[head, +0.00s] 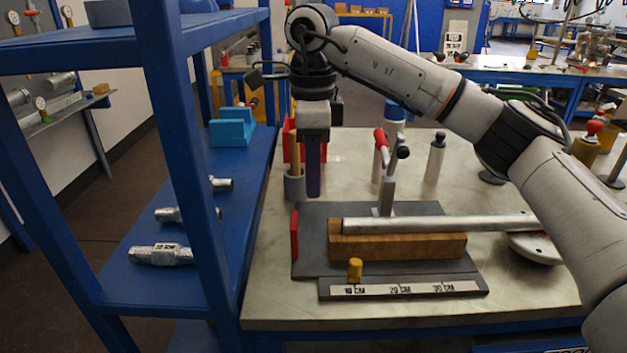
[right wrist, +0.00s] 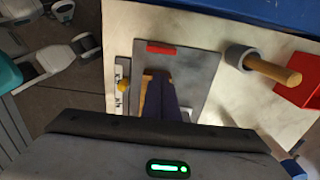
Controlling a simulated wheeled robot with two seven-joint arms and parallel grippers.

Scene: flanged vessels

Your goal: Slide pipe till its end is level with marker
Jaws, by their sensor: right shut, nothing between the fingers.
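A grey metal pipe (head: 440,224) lies along a wooden block (head: 400,246) on a dark fixture plate (head: 312,262). Its left end shows slightly left of the yellow marker (head: 354,270) in the head view; its right end passes behind my arm. The marker stands on a printed scale strip (head: 405,290) in front of the block, and also shows in the right wrist view (right wrist: 122,86). My right gripper (head: 314,193) points down, shut and empty, above the fixture's back left, apart from the pipe. Its fingers (right wrist: 163,85) hide part of the block in the wrist view. My left gripper is out of view.
A red stop plate (head: 294,235) stands at the fixture's left edge. A clamp with a red handle (head: 380,140) rises behind the pipe. A grey cup (head: 294,186) with a wooden handle stands behind the gripper. A blue shelf (head: 195,285) stands left of the table.

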